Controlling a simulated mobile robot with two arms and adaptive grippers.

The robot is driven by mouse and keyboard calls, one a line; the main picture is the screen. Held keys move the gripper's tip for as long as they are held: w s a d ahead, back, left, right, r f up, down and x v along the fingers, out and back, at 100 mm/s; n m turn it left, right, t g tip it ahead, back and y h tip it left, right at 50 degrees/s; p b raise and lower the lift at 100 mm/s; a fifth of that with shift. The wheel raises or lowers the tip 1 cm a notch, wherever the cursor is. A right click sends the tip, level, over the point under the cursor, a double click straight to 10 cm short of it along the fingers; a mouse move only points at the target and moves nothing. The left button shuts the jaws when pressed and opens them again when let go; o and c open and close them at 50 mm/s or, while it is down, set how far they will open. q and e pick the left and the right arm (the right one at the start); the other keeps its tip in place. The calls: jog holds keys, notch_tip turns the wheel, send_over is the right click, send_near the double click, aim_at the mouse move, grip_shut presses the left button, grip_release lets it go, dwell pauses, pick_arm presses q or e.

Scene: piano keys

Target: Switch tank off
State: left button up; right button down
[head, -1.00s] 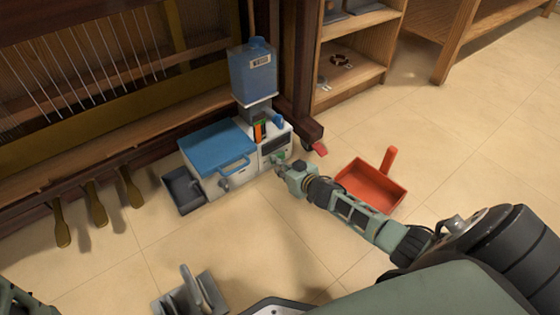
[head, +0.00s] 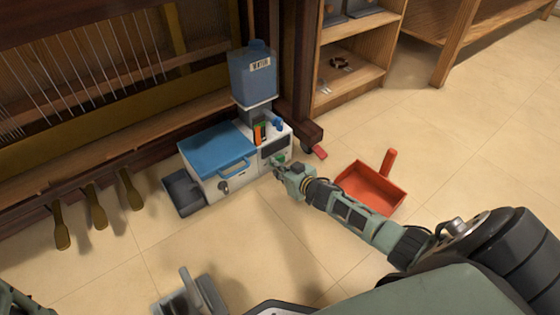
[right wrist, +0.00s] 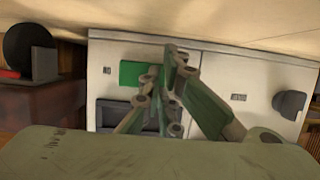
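The tank unit is a white box (head: 213,186) with a blue lid (head: 215,148) and a blue container (head: 252,78) standing on its right part. Its front carries a green switch (head: 280,160), which shows as a flat green square (right wrist: 132,73) in the right wrist view. My right gripper (head: 278,169) is in front of this panel, close to the switch. In the right wrist view its fingers (right wrist: 164,75) come together at the tips, with nothing between them, and cover the square's right edge. I cannot tell whether they touch the panel. My left gripper is not clearly in view.
A red dustpan (head: 371,188) lies on the floor right of the tank. A grey tray (head: 182,190) sits at the tank's left side. A grey scoop-like thing (head: 190,297) is at the bottom. Piano pedals (head: 97,208) stick out at left. A wooden shelf (head: 350,75) stands behind.

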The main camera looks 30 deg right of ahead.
jog(key=shift+w+d+r, duration=0.25)
jog(key=shift+d+r, duration=0.05)
jog(key=shift+d, duration=0.25)
jog(key=shift+s+a+r+p, duration=0.15)
jog(key=shift+s+r+p, duration=0.2)
jog(key=shift+p, duration=0.3)
jog(key=p+v, duration=0.4)
jog(key=v, duration=0.1)
jog(key=shift+s+a, duration=0.15)
jog(key=shift+a, duration=0.05)
jog(key=shift+s+r+p, duration=0.1)
jog(key=shift+s+p, duration=0.3)
jog(key=shift+s, duration=0.35)
